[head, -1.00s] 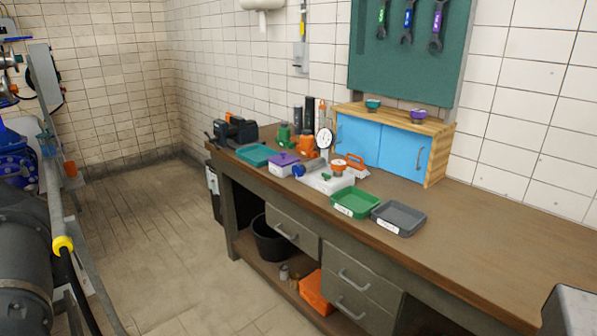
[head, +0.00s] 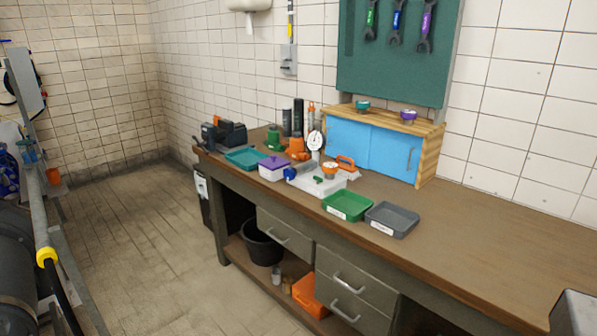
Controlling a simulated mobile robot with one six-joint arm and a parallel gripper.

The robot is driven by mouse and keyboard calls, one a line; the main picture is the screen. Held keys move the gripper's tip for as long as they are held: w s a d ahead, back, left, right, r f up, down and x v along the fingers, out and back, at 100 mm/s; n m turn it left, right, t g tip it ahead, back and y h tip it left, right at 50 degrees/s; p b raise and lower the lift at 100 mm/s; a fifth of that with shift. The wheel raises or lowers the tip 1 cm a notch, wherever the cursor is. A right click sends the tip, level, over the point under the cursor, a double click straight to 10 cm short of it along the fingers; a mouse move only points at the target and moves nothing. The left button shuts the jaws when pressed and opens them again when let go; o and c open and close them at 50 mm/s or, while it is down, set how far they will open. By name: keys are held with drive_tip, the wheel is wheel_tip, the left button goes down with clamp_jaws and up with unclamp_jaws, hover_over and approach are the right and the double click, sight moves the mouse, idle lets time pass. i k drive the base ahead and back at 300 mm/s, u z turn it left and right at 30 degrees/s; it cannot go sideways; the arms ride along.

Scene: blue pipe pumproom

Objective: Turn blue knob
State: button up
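A small blue knob (head: 289,174) shows on the left end of a white box-like device (head: 318,183) on the workbench. My gripper is not in view.
The workbench (head: 480,222) runs along the right wall. A blue-doored cabinet (head: 392,154) stands behind. Open floor (head: 150,250) lies left of the bench.

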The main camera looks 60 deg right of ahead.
sight(289, 173)
drive_tip(key=i, duration=0.85)
drive_tip(key=u, duration=0.05)
